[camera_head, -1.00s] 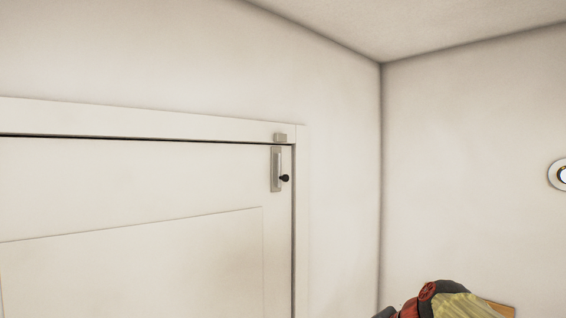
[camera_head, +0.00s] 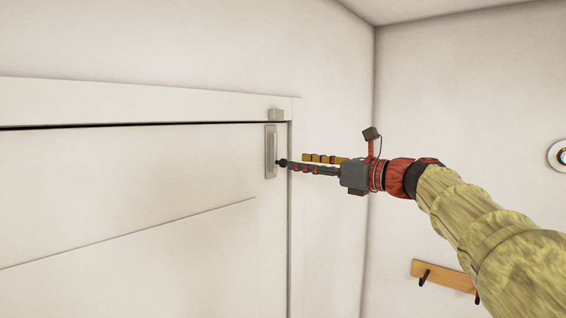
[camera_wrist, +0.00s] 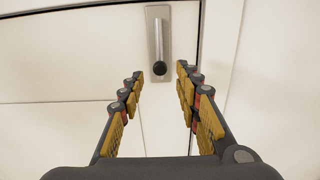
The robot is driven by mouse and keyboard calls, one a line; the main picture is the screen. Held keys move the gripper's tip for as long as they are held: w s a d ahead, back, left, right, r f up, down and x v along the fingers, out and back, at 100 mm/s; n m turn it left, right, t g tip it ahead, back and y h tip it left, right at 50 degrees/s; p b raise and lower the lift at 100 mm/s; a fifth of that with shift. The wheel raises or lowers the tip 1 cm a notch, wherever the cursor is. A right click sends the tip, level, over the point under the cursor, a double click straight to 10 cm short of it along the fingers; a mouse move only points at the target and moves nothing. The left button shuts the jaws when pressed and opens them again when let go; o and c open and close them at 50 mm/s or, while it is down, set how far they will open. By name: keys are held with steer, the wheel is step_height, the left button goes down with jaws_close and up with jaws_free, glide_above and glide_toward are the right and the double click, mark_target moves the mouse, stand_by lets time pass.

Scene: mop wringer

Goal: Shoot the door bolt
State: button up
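The door bolt (camera_head: 270,152) is a grey upright plate near the top right corner of the white door (camera_head: 130,190), with a black round knob (camera_head: 283,163). A small grey keeper block (camera_head: 275,115) sits on the frame just above it. My gripper (camera_head: 296,163) reaches in from the right, its fingertips close to the knob. In the wrist view the bolt plate (camera_wrist: 158,32) and its knob (camera_wrist: 159,68) lie ahead, between and beyond the open fingers (camera_wrist: 158,76). Nothing is between the fingers; whether the tips reach the knob is hard to tell.
The white door frame (camera_head: 140,98) runs along the top and right of the door. A wooden rail with black hooks (camera_head: 442,276) hangs on the right wall, below my arm. A round white fitting (camera_head: 560,155) is at the far right.

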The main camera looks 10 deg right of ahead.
mark_target(285, 162)
steer(key=p+x, duration=0.2)
steer(key=x, duration=0.5)
steer(key=shift+c, duration=0.8)
jaws_close()
